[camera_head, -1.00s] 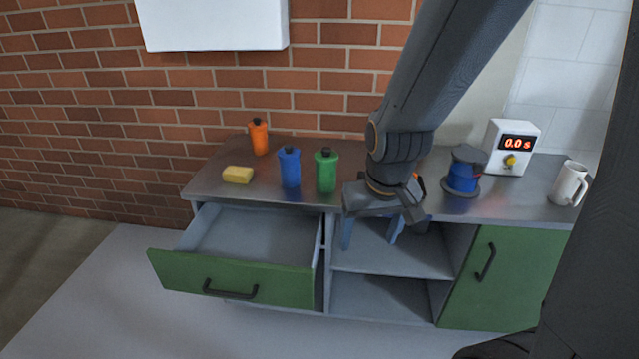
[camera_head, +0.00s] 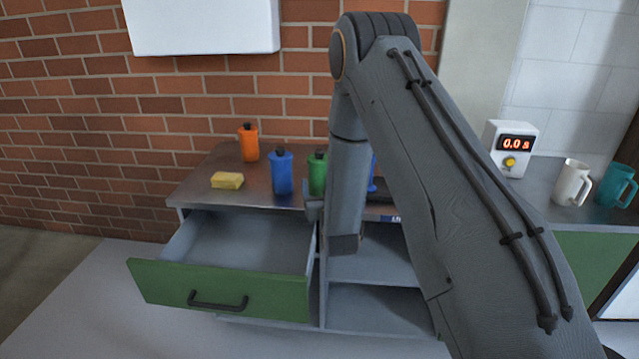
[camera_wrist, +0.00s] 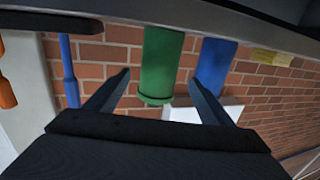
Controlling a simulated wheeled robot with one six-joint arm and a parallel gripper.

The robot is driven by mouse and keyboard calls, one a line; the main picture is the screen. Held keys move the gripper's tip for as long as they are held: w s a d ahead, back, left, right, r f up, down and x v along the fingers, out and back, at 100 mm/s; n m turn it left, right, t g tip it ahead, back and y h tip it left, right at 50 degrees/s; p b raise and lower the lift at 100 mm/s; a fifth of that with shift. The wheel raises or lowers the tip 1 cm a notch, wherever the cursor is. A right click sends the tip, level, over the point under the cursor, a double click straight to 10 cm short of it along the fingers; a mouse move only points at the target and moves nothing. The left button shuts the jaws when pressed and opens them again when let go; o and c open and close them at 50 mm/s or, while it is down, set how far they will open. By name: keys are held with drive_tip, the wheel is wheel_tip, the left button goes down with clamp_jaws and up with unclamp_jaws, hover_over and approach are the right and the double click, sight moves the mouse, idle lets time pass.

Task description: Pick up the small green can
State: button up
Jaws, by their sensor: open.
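The small green can (camera_head: 317,176) stands upright on the metal countertop (camera_head: 215,155), right of the blue can (camera_head: 282,174). My arm hides its lower right side in the head view. In the wrist view, which looks upside down, the green can (camera_wrist: 161,60) shows between the two fingers of my gripper (camera_wrist: 160,80). The fingers are apart and do not visibly touch it. The blue can (camera_wrist: 215,64) is just beyond the right finger there. In the head view my arm hides most of the gripper.
An orange can (camera_head: 249,145) and a yellow sponge (camera_head: 227,181) are to the left. The drawer (camera_head: 225,290) below stands pulled out. A timer box (camera_head: 510,148), white mug (camera_head: 571,183) and teal mug (camera_head: 615,185) are at right. A white box (camera_head: 200,25) hangs on the wall.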

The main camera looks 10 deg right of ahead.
sight(319, 171)
drive_tip(key=shift+w+d+r+p, duration=0.15)
drive_tip(key=shift+w+p, duration=0.45)
drive_tip(key=shift+w, duration=1.35)
drive_tip(key=shift+w+d+r+p, duration=0.15)
drive_tip(key=shift+w+p, duration=0.45)
drive_tip(key=shift+w, duration=1.35)
drive_tip(key=c, duration=1.5)
